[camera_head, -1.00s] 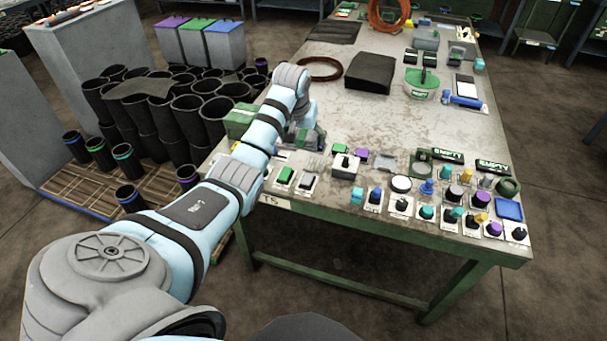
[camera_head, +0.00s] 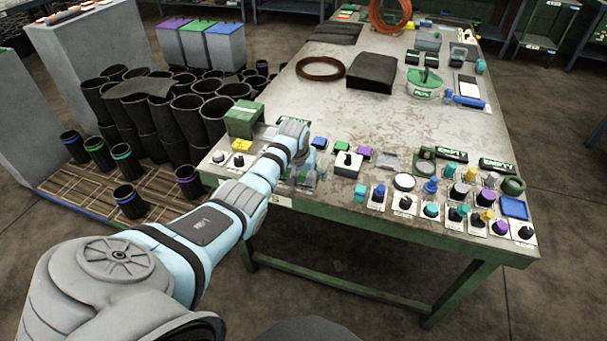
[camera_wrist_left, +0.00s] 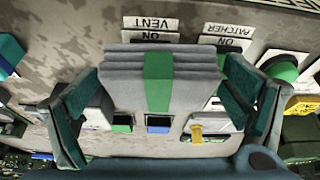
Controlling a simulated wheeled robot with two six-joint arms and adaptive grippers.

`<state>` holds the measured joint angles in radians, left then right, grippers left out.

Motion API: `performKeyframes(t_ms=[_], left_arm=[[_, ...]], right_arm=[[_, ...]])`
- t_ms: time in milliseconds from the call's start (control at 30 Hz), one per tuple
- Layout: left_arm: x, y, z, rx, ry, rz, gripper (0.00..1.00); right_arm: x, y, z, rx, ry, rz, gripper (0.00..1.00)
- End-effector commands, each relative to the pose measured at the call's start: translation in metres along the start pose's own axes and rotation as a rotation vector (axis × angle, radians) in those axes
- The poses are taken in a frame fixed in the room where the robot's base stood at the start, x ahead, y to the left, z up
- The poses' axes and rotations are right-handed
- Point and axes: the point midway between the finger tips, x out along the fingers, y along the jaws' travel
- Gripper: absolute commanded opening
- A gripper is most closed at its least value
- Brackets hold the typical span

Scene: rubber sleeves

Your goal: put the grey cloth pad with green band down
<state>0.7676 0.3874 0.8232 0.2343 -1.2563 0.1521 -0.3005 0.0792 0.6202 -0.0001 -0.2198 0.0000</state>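The grey cloth pad with green band (camera_wrist_left: 158,82) shows large in the left wrist view as a folded grey stack with the band across its middle. My left gripper (camera_wrist_left: 161,78) has one teal finger against each side of the pad. In the head view my left gripper (camera_head: 302,174) is low over the near left part of the table's control panel. The pad is hard to make out there behind the wrist. I cannot tell whether its underside touches the panel. My right gripper is in neither view.
Knobs and switches crowd the table's front edge, including a yellow switch (camera_head: 241,145) and a white box with a black knob (camera_head: 346,163). A green box (camera_head: 243,118) stands at the left edge. The table (camera_head: 345,112) has bare room behind. Black bins (camera_head: 190,110) stand left.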

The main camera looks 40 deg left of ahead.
Motion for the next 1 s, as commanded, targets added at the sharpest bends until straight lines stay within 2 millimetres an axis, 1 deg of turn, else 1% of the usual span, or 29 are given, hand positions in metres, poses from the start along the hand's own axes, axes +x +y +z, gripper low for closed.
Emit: performKeyframes(t_ms=[267, 367, 467, 567, 600, 733, 833, 900, 1000], left_arm=[[-0.001, 0.000, 0.000, 0.000, 0.000, 0.000, 0.94], [-0.011, 0.000, -0.002, 0.000, 0.002, 0.000, 0.94], [-0.031, 0.000, -0.003, 0.001, 0.003, -0.001, 0.94], [-0.058, -0.001, -0.004, 0.001, 0.005, -0.001, 0.94], [-0.069, 0.000, -0.003, 0.002, 0.004, 0.000, 0.94], [-0.101, -0.001, -0.002, 0.001, 0.004, -0.001, 0.94], [-0.115, 0.000, -0.002, 0.001, 0.002, 0.000, 0.94], [-0.120, 0.000, -0.001, 0.000, 0.001, 0.000, 0.94], [-0.121, 0.000, 0.000, -0.001, 0.000, 0.000, 0.94]], right_arm=[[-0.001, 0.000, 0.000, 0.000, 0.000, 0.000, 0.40], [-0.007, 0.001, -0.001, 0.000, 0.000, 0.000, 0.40], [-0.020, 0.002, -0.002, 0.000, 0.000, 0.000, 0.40], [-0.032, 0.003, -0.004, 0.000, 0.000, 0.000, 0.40], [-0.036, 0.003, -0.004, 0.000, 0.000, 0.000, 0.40], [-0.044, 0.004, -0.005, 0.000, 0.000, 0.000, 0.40], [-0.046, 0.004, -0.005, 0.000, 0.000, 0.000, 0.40], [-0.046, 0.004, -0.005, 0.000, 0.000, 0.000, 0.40], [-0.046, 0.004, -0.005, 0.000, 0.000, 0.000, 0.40]])
